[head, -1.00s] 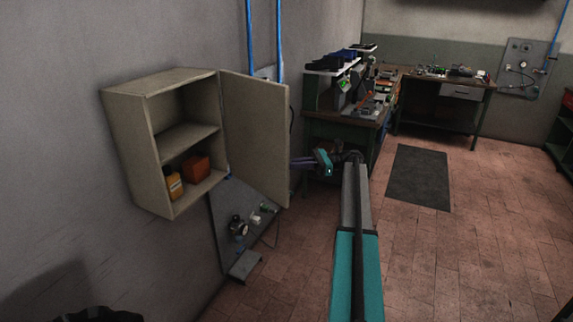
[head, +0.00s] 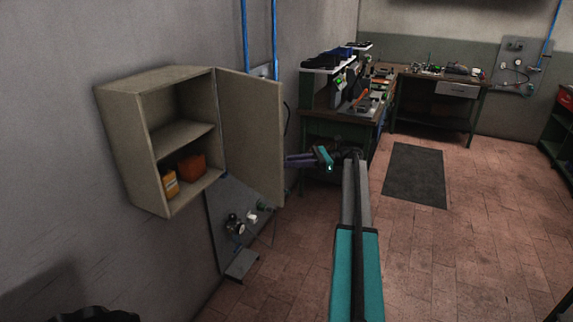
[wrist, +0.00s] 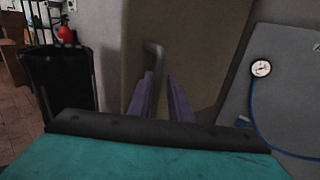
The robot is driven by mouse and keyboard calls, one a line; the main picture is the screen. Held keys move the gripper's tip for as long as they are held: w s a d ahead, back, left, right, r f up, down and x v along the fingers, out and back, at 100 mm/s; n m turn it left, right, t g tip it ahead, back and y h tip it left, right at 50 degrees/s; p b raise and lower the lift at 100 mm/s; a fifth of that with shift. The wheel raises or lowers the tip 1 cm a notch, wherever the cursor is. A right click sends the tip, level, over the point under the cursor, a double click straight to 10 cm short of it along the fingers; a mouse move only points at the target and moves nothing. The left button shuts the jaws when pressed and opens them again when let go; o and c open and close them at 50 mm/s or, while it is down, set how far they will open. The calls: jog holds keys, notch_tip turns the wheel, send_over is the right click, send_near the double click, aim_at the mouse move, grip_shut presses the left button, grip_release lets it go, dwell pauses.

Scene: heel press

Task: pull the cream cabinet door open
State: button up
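The cream cabinet (head: 125,130) hangs on the left wall in the head view, its interior and shelf exposed. Its cream door (head: 250,135) stands wide open, swung out to the right. In the wrist view the door's outer face (wrist: 205,50) fills the middle. A grey bar handle (wrist: 153,58) stands out from it, its lower part running down between my fingers. My gripper (head: 289,160) is at the door's free edge on its outer side. In the wrist view my gripper's purple fingers (wrist: 164,92) are apart with a gap between them. Contact with the handle cannot be told.
An orange box (head: 191,167) and a yellow container (head: 170,184) sit inside the cabinet. A tilted grey panel with a gauge (head: 225,225) is below the door. Workbenches (head: 335,115) stand behind my arm. The tiled floor at right is clear around a dark mat (head: 415,175).

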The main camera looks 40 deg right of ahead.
jog(key=shift+b+v, duration=0.85)
jog(key=shift+v, duration=1.95)
